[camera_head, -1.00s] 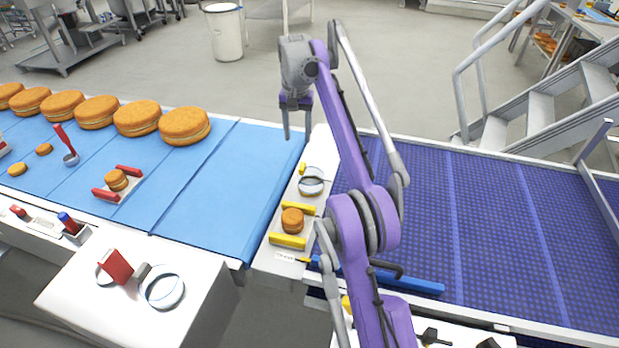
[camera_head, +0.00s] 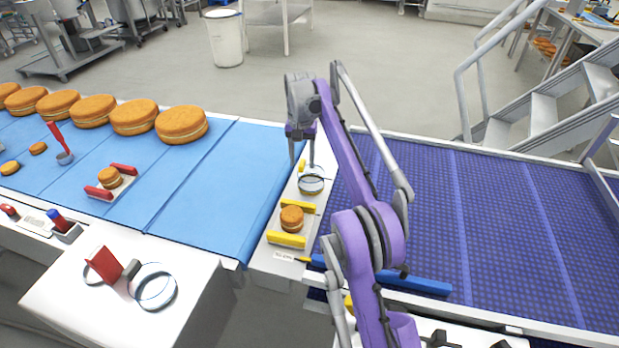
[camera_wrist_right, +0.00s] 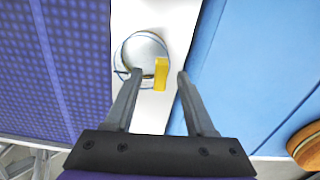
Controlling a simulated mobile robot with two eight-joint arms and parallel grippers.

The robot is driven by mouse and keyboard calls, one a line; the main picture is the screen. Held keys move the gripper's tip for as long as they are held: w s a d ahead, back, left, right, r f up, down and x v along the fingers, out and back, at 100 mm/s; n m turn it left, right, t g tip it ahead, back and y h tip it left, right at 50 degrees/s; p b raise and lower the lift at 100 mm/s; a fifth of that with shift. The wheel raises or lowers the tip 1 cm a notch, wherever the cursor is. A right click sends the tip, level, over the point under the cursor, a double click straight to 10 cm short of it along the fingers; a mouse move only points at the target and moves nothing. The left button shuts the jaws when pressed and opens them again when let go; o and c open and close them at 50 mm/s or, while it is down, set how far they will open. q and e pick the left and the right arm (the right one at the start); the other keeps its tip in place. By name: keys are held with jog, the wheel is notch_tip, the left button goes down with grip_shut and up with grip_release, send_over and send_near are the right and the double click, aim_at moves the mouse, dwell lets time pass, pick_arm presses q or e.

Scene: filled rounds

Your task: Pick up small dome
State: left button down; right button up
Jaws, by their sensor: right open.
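The small dome (camera_head: 311,185) is a round, silvery, clear-looking piece on the white strip between the two belts. In the right wrist view the dome (camera_wrist_right: 143,50) carries an upright yellow grip (camera_wrist_right: 161,74). My right gripper (camera_head: 302,162) is above the far end of the strip, fingers pointing down, and partly hides the grip in the head view. In the wrist view the right gripper (camera_wrist_right: 160,73) is open and empty, with the yellow grip between its finger lines; I cannot tell the height gap. My left gripper is not in view.
A small filled round (camera_head: 291,218) sits between yellow bars (camera_head: 287,240) on the strip. Large filled rounds (camera_head: 181,124) line the blue belt (camera_head: 215,190). The purple belt (camera_head: 480,230) is right of the strip. A red-handled ring (camera_head: 104,266) lies on the white table.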

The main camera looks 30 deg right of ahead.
jog(key=shift+f, duration=0.25)
grip_shut()
dwell(1.3)
